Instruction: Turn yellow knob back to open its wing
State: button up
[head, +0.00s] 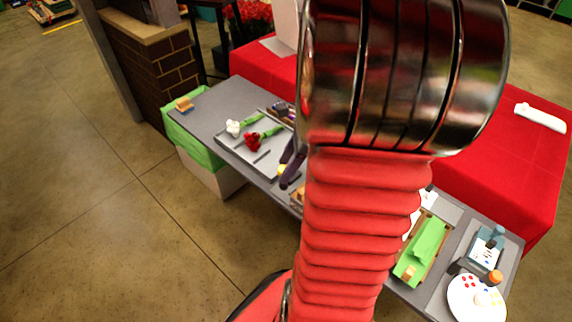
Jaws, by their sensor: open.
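My gripper (290,172) shows only in part, as dark fingers at the left edge of my red arm, over the grey table. The fingers look apart and nothing is seen held. A small pale yellow piece (283,170), possibly the yellow knob, shows right beside the fingers; I cannot tell whether they touch it. Its wing cannot be made out, as my arm hides the middle of the table.
A tray (235,154) with a white flower (234,128) and a red flower (254,141) lies at left. A red-covered table (510,165) stands behind.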

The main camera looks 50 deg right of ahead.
jog(key=shift+c, duration=0.3)
jog(key=c, duration=0.9)
jog(key=shift+a, duration=0.2)
jog(key=shift+c, duration=0.4)
jog(key=shift+d, duration=0.15)
